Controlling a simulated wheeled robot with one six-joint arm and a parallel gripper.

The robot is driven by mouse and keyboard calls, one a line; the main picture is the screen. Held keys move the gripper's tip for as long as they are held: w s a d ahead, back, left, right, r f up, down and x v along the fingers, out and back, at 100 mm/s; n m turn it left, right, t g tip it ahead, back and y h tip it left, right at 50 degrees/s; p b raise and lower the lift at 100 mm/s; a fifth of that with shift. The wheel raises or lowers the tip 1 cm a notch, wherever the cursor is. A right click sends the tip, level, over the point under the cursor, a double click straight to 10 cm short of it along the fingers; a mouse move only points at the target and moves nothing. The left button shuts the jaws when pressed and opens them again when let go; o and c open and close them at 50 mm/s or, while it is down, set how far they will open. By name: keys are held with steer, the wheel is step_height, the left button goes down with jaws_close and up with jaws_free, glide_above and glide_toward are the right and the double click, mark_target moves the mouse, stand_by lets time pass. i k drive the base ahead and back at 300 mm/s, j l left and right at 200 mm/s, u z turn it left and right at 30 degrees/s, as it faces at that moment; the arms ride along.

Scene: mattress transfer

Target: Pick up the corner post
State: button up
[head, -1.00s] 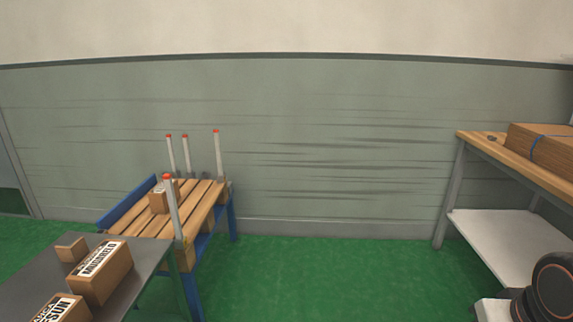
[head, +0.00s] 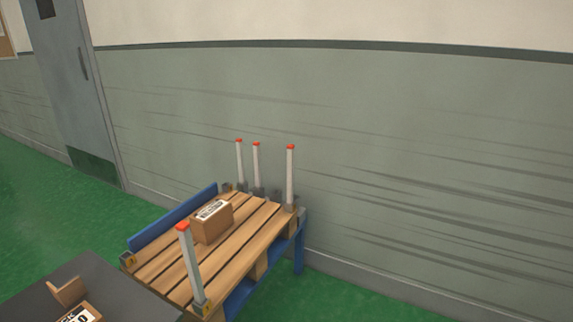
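Several upright grey corner posts with red tops stand at the wooden pallet (head: 233,261). The near post (head: 192,270) stands at the pallet's front corner. A second post (head: 290,178) stands at the far right corner. Two more, the left back post (head: 239,165) and the one beside it (head: 256,170), stand close together at the far edge. I cannot tell which of them the task means. My gripper is not in view.
A labelled cardboard box (head: 211,222) sits on the pallet, which rests on a blue stand (head: 172,216). A dark grey table (head: 88,284) with boxes is at the lower left. Green floor (head: 60,215) lies open at left, before a grey door (head: 75,85).

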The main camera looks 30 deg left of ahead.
mark_target(256, 149)
steer(key=i+u, duration=0.5)
steer(key=i+l+u, duration=0.3)
steer(key=i+u, duration=0.2)
steer(key=i+l+u, duration=0.8)
steer(key=u, duration=0.15)
steer(key=k+l, duration=0.05)
steer(key=l, duration=0.05)
